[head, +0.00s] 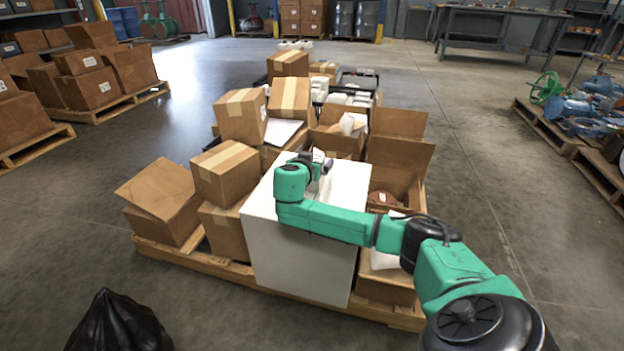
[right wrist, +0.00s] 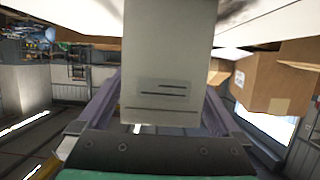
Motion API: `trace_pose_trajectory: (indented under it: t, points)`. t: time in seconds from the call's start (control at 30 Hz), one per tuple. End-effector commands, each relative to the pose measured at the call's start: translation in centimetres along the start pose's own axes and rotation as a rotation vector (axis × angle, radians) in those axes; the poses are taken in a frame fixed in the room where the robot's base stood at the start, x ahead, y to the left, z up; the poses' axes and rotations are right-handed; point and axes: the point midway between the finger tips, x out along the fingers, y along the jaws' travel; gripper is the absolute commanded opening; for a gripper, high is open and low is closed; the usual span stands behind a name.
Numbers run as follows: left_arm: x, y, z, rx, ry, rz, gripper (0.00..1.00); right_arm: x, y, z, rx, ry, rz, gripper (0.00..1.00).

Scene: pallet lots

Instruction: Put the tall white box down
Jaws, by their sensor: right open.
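A pale, tall white box (right wrist: 165,55) with dark printed lines stands between the fingers of my right gripper (right wrist: 160,115) in the right wrist view. The fingers are open, one on each side of it; I cannot tell whether they touch it. In the head view, my right gripper (head: 322,168) is over the top of a large white block (head: 305,250) at the front of the loaded pallet. The pale box (head: 325,187) shows only in part there, apparently resting on the block's top; my wrist hides much of it. My left gripper is not in view.
Several brown cartons (head: 225,172) crowd the pallet (head: 210,262) left of and behind the white block. Open cartons (head: 398,150) stand to its right. A black bag-like thing (head: 117,322) is at the lower left. Bare floor (head: 490,200) lies to the right.

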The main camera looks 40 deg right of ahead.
Motion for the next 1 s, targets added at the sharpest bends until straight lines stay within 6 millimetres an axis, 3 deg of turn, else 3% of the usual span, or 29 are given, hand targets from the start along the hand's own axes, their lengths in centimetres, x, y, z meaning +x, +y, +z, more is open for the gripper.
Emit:
trace_pose_trajectory:
  t: [0.23, 0.5, 0.83, 1.0]
  points:
    - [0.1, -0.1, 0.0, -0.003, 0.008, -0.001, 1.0, 0.5, 0.0, -0.1, 0.001, 0.0, -0.001, 1.0]
    - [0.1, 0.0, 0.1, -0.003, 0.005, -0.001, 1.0, 0.5, 0.0, -0.1, 0.0, 0.0, -0.001, 0.0]
    - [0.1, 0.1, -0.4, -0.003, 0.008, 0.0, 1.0, 0.3, -0.1, -0.6, 0.003, 0.001, -0.002, 0.0]
    - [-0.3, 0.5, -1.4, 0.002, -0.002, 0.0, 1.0, -0.5, 0.0, -2.9, 0.005, 0.002, -0.001, 0.0]
